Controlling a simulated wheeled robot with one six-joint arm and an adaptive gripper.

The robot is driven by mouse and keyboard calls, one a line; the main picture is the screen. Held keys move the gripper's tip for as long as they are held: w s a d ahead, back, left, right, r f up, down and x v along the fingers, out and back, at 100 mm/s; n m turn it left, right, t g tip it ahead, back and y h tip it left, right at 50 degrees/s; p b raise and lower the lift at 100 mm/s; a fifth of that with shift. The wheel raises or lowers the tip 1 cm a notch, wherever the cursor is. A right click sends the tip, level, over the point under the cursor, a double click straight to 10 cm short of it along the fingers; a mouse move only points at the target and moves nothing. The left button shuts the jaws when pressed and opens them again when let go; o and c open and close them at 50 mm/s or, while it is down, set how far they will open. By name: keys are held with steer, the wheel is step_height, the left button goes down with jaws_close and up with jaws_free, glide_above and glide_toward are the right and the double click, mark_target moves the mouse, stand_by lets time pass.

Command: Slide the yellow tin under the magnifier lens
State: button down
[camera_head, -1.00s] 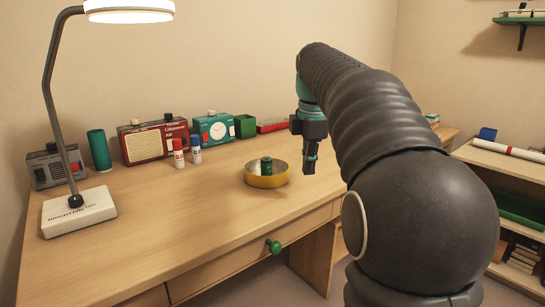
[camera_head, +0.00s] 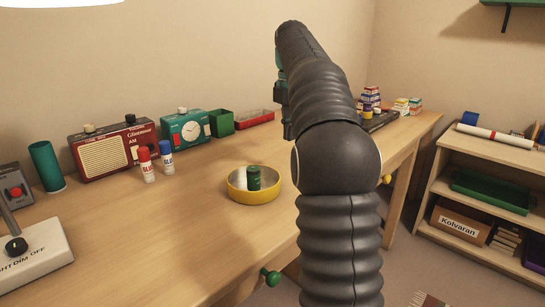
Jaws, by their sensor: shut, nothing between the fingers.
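The yellow tin (camera_head: 254,195) is a round, shallow, open tin standing on the desk near the middle of the view. A small dark green cylinder (camera_head: 254,178) stands inside it. A lamp with a switch base (camera_head: 35,257) stands at the left edge. Only the bright rim of its head (camera_head: 62,2) shows at the top left, and no magnifier lens can be made out. My gripper (camera_head: 288,130) is above the desk, behind and to the right of the tin and apart from it. It points down, shut and empty, partly hidden by my arm.
A glue stick with a red cap (camera_head: 147,165) and one with a blue cap (camera_head: 166,160) stand left of the tin. The desk (camera_head: 170,225) is bare left and in front of the tin.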

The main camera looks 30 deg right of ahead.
mark_target(282, 178)
step_height(282, 178, down, 10)
steer(key=b, duration=0.3)
steer(key=shift+f, duration=0.2)
steer(key=shift+s+a+r, duration=0.15)
steer(key=shift+s+a, duration=0.05)
steer(key=shift+a, duration=0.45)
steer(key=shift+s+a+r, duration=0.15)
steer(key=shift+s+a, duration=0.05)
steer(key=shift+a, duration=0.4)
steer(key=shift+s+a, duration=0.2)
steer(key=shift+a, duration=0.4)
